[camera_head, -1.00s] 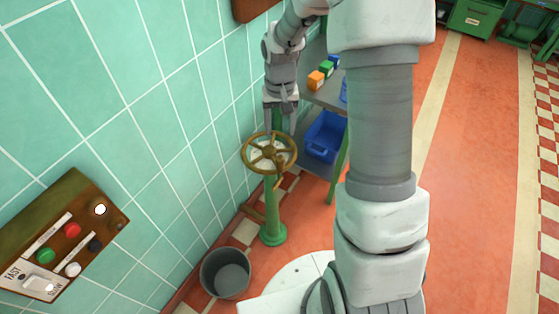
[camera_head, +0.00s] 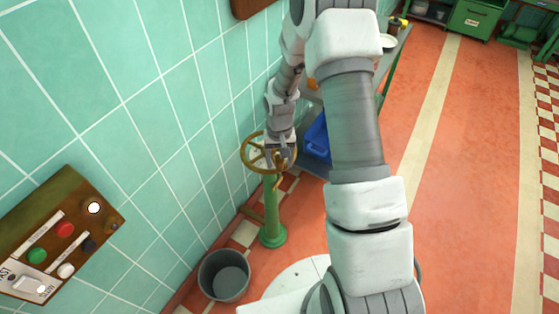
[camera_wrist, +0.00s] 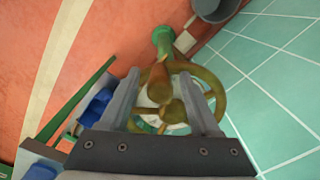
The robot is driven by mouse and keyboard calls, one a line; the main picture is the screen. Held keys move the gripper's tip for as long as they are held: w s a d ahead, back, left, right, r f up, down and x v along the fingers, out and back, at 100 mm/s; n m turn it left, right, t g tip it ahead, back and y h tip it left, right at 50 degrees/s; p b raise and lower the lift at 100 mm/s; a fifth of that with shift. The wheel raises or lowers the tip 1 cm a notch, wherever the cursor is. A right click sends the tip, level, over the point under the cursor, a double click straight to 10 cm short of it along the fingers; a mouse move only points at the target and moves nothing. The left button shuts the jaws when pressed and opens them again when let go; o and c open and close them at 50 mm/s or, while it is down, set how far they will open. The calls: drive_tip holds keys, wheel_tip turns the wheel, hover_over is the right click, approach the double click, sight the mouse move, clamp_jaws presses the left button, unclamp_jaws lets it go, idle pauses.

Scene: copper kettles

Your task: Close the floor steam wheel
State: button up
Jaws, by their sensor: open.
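The steam wheel is a brass handwheel (camera_head: 249,148) on a green floor pedestal (camera_head: 272,210) beside the tiled wall. My gripper (camera_head: 280,160) is at the wheel's right part in the head view and covers some of its hub and rim. In the wrist view the wheel (camera_wrist: 222,98) lies beyond my gripper (camera_wrist: 165,90), with the hub and a brass stem between the two spread fingers. The gripper is open. I cannot tell whether a finger touches the wheel.
A grey bucket (camera_head: 224,276) stands left of the pedestal foot. A button panel (camera_head: 60,235) is on the wall at left. A blue bin (camera_head: 317,140) and a bench are behind my arm. The orange floor at right is clear.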

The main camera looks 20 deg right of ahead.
clamp_jaws()
idle(1.4)
